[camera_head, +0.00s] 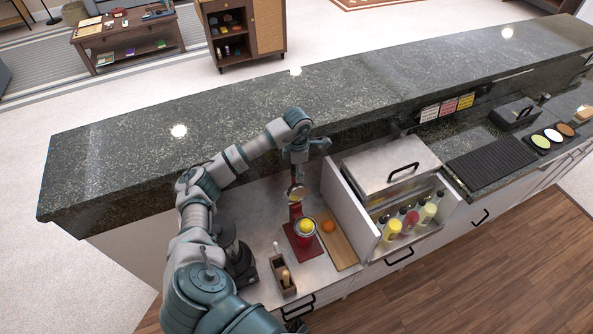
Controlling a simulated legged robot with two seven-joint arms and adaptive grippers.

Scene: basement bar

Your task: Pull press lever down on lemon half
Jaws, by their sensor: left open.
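A red citrus press (296,211) stands on the steel counter, with its base towards the front and its upright behind. A yellow lemon half (306,227) appears to sit in the cup of the press. A round metal part shows at the top of the upright; the lever itself is hard to make out, partly hidden near my gripper. My left gripper (309,157) is open and points down above the upright, with no object visible in it. I cannot tell whether it touches the lever. My right gripper is not in view.
A wooden board (336,241) with an orange fruit (328,226) lies right of the press. A small dark caddy (284,276) stands in front. An open steel bin with bottles (427,213) is at the right. A raised granite ledge (240,117) runs behind.

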